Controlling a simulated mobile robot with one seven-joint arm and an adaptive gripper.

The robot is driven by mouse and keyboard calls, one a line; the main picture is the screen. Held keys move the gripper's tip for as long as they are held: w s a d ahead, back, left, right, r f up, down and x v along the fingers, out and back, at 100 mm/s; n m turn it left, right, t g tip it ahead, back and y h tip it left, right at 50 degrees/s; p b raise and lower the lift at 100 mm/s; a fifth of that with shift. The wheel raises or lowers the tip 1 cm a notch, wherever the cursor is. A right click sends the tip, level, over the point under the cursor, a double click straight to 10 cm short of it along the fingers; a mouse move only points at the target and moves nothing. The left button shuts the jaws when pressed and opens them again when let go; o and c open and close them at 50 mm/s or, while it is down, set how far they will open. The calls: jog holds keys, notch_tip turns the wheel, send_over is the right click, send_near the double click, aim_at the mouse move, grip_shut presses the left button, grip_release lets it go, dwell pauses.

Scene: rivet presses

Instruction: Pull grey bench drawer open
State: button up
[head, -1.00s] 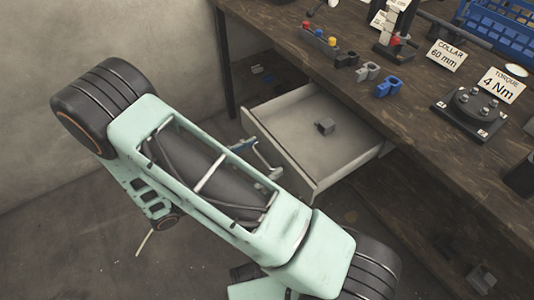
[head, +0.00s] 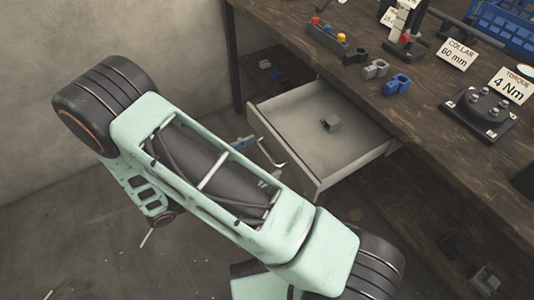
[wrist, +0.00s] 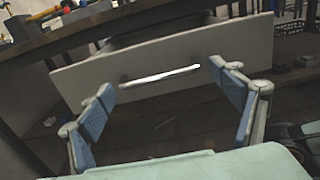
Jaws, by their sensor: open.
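The grey bench drawer (head: 340,150) stands pulled out from under the wooden bench, its inside showing in the head view. A small dark grey block (head: 331,124) lies in it. In the wrist view the drawer front (wrist: 235,45) faces me, with a pale bar handle (wrist: 160,76) across its middle. My gripper (wrist: 160,82) is open, its blue-padded fingers spread to the left and right of the handle and not touching it. In the head view my gripper (head: 262,152) is just in front of the drawer front, partly hidden by my arm.
The bench top (head: 350,90) carries grey and blue clamp parts, a torque fixture (head: 480,112), sign cards and a blue crate (head: 505,25). A lower shelf (head: 420,225) lies under the bench.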

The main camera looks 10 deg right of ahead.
jog(key=v, duration=1)
